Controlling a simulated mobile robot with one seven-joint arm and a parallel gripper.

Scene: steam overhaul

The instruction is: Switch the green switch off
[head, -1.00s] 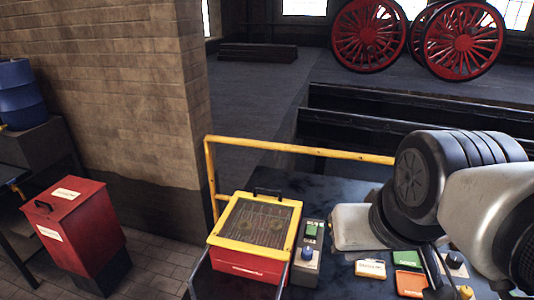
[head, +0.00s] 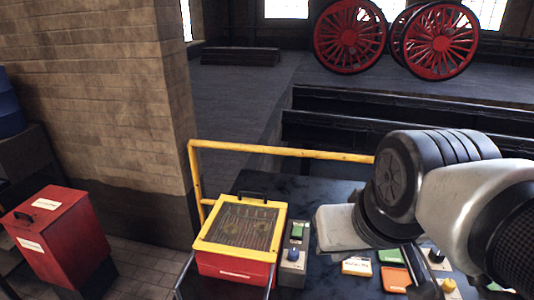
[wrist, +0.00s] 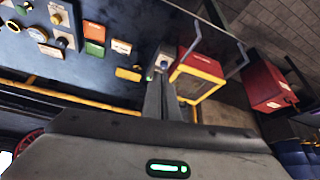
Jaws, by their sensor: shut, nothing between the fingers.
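The green switch (head: 297,232) sits on a small grey control box (head: 286,268), above a blue knob (head: 293,254) in the head view. The box stands just right of a red and yellow box. The switch's on or off position is too small to tell.
The red and yellow box (head: 238,262) with a mesh top stands left of the control box. Green (head: 389,256), orange (head: 395,278) and white (head: 356,266) plates lie to the right. A yellow rail (head: 285,152) runs behind the table. A red bin (head: 60,240) stands at left.

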